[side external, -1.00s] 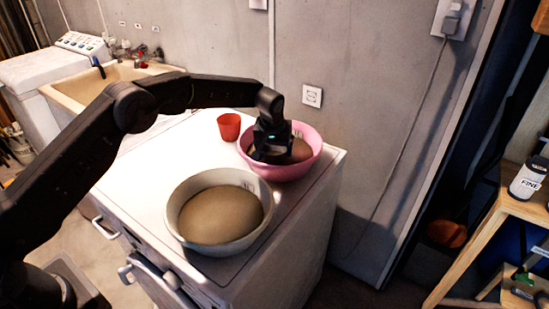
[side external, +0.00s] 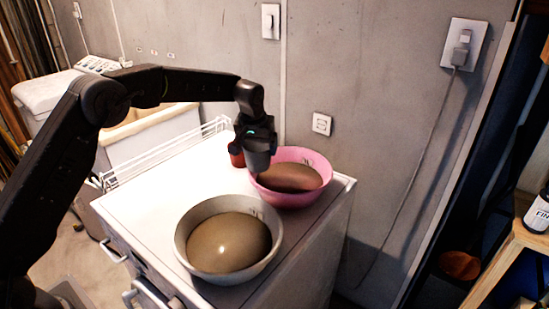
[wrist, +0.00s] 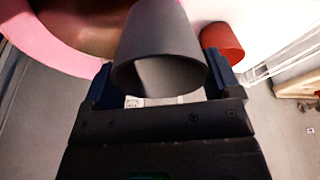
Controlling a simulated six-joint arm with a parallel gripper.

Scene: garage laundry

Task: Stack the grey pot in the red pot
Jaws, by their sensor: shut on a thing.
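My gripper (side external: 256,135) is shut on the grey pot (side external: 259,161). The grey pot hangs below the fingers, in front of the pink bowl's left rim in the side view. In the wrist view the grey pot (wrist: 160,45) sits between the two fingers, its open rim facing the camera. The red pot (side external: 235,157) stands on the white top just left of the grey pot and is partly hidden by my gripper. In the wrist view the red pot (wrist: 222,42) is right of the grey pot, apart from it. Its inside is hidden.
The pink bowl (side external: 318,163), with a brown mass inside, stands at the back right. A white bowl (side external: 185,245) with a brown mass is in front. A white wire rack (side external: 165,153) edges the back left. The white top's left part is clear.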

